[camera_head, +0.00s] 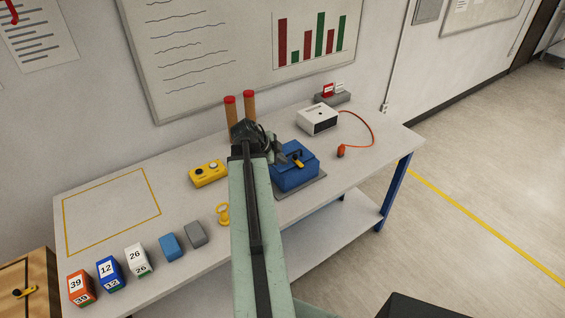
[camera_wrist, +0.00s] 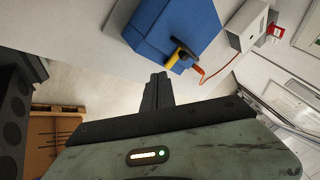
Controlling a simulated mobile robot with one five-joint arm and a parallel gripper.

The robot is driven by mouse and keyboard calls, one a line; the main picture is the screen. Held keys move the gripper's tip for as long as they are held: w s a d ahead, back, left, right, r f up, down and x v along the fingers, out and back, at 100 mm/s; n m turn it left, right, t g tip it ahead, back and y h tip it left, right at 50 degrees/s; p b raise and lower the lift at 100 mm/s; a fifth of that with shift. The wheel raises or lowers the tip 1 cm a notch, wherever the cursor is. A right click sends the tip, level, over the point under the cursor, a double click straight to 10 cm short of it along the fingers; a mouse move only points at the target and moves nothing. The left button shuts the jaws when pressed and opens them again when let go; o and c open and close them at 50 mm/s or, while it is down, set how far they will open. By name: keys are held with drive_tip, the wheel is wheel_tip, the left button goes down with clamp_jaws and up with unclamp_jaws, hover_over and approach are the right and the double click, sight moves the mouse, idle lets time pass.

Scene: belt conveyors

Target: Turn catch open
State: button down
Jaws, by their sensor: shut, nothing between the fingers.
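A blue box (camera_head: 293,176) stands on a grey plate on the table. A small yellow-and-black catch (camera_head: 298,162) is on its side. In the wrist view the blue box (camera_wrist: 190,22) is at the top, and the catch (camera_wrist: 179,55) shows at its lower edge. My gripper (camera_wrist: 159,78) is shut and empty. In that picture its tips are left of and below the catch, apart from it. In the head view my arm partly covers the gripper beside the box. Another yellow-and-black catch (camera_head: 24,292) is on a wooden box (camera_head: 12,275) at the lower left.
A white box (camera_head: 318,120) with an orange cable (camera_head: 371,125) stands behind the blue box. A yellow button box (camera_head: 208,174), red-topped posts (camera_head: 249,105) and several numbered blocks (camera_head: 109,272) are also on the table. The yellow-outlined area (camera_head: 110,211) is clear.

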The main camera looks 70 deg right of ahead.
sight(296, 162)
drive_tip(key=b+x, duration=0.4)
drive_tip(key=x, duration=0.3)
drive_tip(key=shift+w+a+f, duration=0.15)
drive_tip(key=shift+a, duration=0.05)
drive_tip(key=shift+w+d+r, duration=0.1)
drive_tip(key=shift+w+d, duration=0.1)
drive_tip(key=shift+d, duration=0.85)
drive_tip(key=shift+w+d+r, duration=0.1)
drive_tip(key=shift+w+d, duration=0.05)
drive_tip(key=shift+d, duration=0.9)
drive_tip(key=shift+s, duration=0.1)
